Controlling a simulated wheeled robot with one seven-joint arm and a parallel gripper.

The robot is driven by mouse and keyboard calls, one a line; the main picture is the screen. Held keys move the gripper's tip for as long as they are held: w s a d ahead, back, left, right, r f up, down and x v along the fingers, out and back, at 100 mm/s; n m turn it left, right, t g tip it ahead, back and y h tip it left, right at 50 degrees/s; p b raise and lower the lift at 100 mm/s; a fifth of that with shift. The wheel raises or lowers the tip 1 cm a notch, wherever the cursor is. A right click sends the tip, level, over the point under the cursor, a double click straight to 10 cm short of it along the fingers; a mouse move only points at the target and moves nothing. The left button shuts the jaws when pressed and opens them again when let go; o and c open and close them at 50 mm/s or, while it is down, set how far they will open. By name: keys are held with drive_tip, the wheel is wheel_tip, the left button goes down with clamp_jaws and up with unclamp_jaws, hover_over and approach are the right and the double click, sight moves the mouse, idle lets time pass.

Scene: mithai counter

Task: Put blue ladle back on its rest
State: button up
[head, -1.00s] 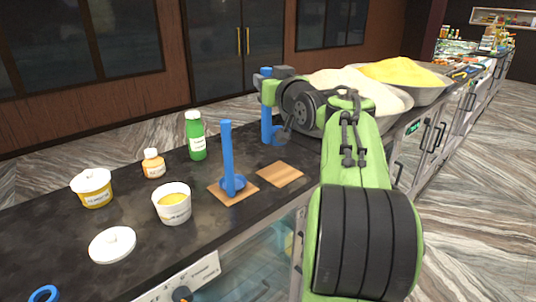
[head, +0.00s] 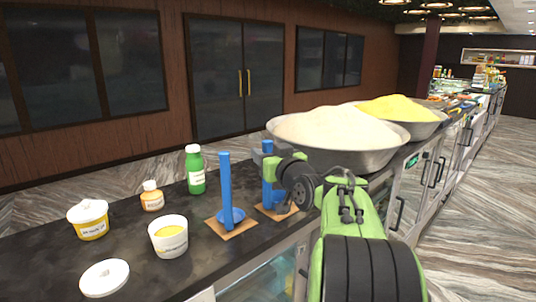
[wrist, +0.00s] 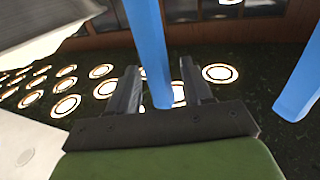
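Two blue ladles show in the head view. One ladle (head: 226,185) stands upright on the left wooden rest (head: 216,226). The other ladle (head: 267,184) stands nearly upright at the right wooden rest (head: 266,210); my arm partly hides its bowl, so contact with the rest is unclear. My gripper (wrist: 160,63) is around this second ladle's handle, which also shows in the wrist view (wrist: 148,35). The fingers stand apart, with a visible gap beside the handle on the right. The other blue handle (wrist: 304,75) is at the right of the wrist view.
A green bottle (head: 195,172), a small orange bottle (head: 152,198), an open white tub (head: 168,238), a lidded tub (head: 89,220) and a loose lid (head: 104,277) stand left. Large metal bowls (head: 375,158) of powder lie behind my arm.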

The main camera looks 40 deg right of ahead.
drive_tip(key=b+v, duration=0.2)
drive_tip(key=v, duration=1)
drive_tip(key=shift+r, duration=0.15)
drive_tip(key=s+a+f+n+g+y, duration=0.1)
drive_tip(key=s+a+f+g+y, duration=0.2)
drive_tip(key=a+f, duration=0.65)
drive_tip(key=s+a+f+n+g+y, duration=0.15)
drive_tip(key=a+f+g, duration=0.35)
drive_tip(key=a, duration=0.8)
drive_tip(key=s+a+f+g, duration=0.3)
drive_tip(key=s+f, duration=0.5)
drive_tip(key=s, duration=0.3)
drive_tip(key=shift+f+n+g, duration=0.35)
drive_tip(key=shift+f+g, duration=0.05)
